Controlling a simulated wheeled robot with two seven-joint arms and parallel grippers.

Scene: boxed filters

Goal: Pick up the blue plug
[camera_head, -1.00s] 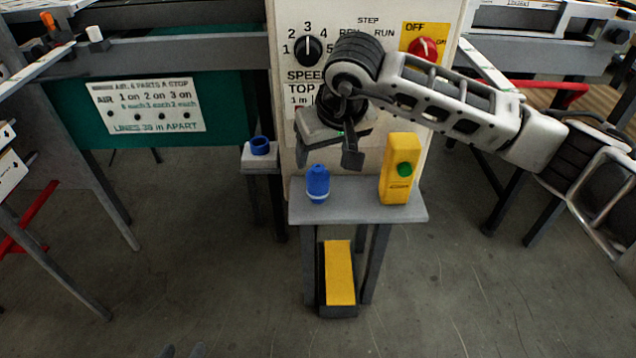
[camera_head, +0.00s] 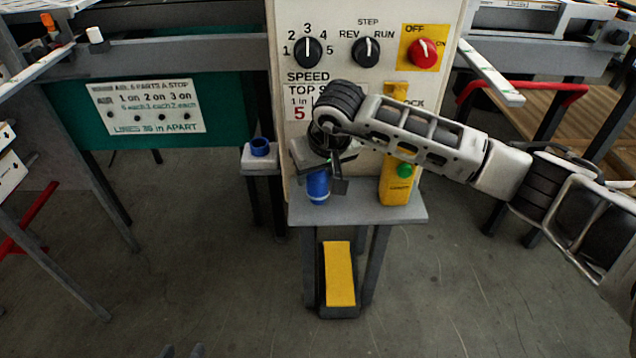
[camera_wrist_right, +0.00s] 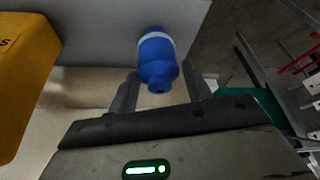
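The blue plug (camera_head: 318,188) stands upright on the grey shelf (camera_head: 372,213) in front of the control panel. It has a pale band, clear in the right wrist view (camera_wrist_right: 157,62). My right gripper (camera_head: 324,178) is open and close over the plug, partly covering it in the head view. In the right wrist view the plug shows between and beyond the two spread fingers (camera_wrist_right: 160,92); no grip on it shows. Only the fingertips of my left gripper (camera_head: 182,351) show at the bottom edge of the head view, apart with nothing visible between them.
A yellow box with a green button (camera_head: 396,190) stands on the shelf right of the plug, behind my right arm. A blue ring-shaped socket (camera_head: 260,147) sits on a small stand to the left. A yellow pedal (camera_head: 340,272) is below. The white panel (camera_head: 450,35) rises behind.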

